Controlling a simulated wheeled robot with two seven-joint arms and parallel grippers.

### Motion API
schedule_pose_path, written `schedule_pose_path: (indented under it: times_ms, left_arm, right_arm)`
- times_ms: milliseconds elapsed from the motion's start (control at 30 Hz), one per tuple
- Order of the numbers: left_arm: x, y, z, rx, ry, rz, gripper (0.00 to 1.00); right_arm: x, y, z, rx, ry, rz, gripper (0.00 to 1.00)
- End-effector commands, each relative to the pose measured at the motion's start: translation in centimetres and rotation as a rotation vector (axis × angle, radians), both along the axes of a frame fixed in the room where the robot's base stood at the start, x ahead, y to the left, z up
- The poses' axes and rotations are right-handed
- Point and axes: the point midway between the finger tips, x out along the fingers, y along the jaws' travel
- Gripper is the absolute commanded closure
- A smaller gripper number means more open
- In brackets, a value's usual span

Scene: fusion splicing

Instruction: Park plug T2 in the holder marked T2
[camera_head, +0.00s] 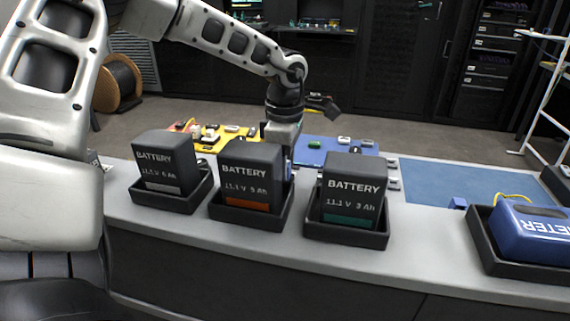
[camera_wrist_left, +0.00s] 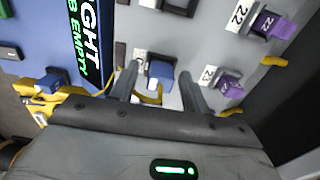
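My left gripper (camera_wrist_left: 158,71) has its two fingers apart in the left wrist view. A blue plug (camera_wrist_left: 160,74) with a white tag beside it sits between them, with a visible gap to each finger. A yellow cable runs near it. In the head view the left gripper (camera_head: 284,134) points down behind the middle battery, which hides its fingertips. Another blue plug (camera_wrist_left: 47,83) is at the left of the wrist view. I cannot read a T2 mark on any plug or holder. My right gripper is in neither view.
Purple plugs (camera_wrist_left: 229,86) sit by tags 22 and 23. Three batteries in black trays (camera_head: 348,190) line the front of the grey counter. A yellow board (camera_head: 210,145) and a blue board (camera_head: 310,152) lie behind. A blue meter (camera_head: 535,228) sits at right; a blue mat (camera_head: 465,181) has free room.

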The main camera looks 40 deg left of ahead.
Motion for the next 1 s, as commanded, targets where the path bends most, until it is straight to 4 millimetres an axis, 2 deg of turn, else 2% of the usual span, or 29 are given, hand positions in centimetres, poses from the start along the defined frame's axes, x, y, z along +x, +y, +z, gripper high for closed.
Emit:
schedule_pose_path:
  times_ms: [233,367,400,600,800,1000]
  left_arm:
    - [0.0,0.0,0.1,0.000,0.000,0.000,0.53]
    - [0.0,0.0,0.4,0.001,0.002,-0.001,0.53]
    - [0.1,0.0,0.7,0.001,-0.003,-0.001,0.53]
    - [0.1,-0.6,5.1,0.001,-0.008,-0.002,0.53]
    - [0.0,-0.6,10.2,0.001,-0.005,0.001,0.53]
    - [0.0,-0.6,14.0,0.001,-0.003,0.000,0.53]
  right_arm:
    - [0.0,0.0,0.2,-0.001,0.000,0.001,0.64]
    - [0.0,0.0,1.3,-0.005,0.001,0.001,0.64]
    - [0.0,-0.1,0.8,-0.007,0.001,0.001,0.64]
    - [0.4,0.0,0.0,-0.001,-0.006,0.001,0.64]
    - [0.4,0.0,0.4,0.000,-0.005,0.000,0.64]
    - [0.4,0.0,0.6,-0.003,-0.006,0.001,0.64]
